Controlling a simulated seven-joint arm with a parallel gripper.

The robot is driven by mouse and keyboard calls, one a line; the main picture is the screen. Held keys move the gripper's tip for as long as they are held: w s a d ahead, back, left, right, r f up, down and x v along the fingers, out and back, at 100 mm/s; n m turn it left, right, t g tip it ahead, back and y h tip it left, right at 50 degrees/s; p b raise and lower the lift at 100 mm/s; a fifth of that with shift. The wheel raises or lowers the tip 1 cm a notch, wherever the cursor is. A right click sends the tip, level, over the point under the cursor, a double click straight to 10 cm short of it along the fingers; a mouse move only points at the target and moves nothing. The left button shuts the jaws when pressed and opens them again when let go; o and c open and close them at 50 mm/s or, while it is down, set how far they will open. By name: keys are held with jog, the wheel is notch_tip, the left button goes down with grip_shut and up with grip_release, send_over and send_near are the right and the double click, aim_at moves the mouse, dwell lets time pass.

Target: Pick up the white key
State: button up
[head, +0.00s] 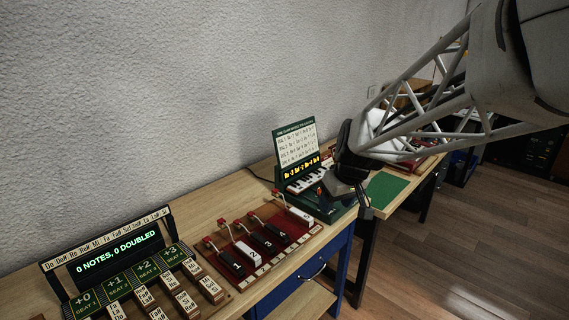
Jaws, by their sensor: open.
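A red board (272,262) on the wooden table holds a row of black and white keys with red-tipped levers behind them. One white key (248,253) lies between black keys toward the left of the row. Another white key (299,215) lies at the row's right end. I cannot tell which of them the task means. My gripper (364,208) is open, pointing down beyond the right end of the red board, in front of the green stand and apart from both keys. My arm hides part of the area behind it. No held object shows.
A green stand (297,148) with a note chart and small keyboard stands behind the board's right end. A green mat (386,190) lies right of my gripper.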

jog(key=w+a+f+n, duration=0.2)
jog(key=w+f, duration=0.4)
jog(key=w, duration=0.6)
jog(key=n+y, duration=0.1)
jog(key=n, duration=0.1)
send_over(299, 212)
jog(key=s+d, duration=0.2)
notch_tip(299, 212, down, 10)
jog(key=shift+d+f, duration=0.1)
jog(key=shift+w, duration=0.1)
jog(key=shift+f, duration=0.15)
jog(key=shift+x, duration=1.2)
jog(key=shift+a+x, duration=0.1)
jog(key=shift+x, duration=1.2)
jog(key=shift+a+x, duration=0.15)
jog(key=shift+x, duration=1.15)
jog(key=c, duration=1)
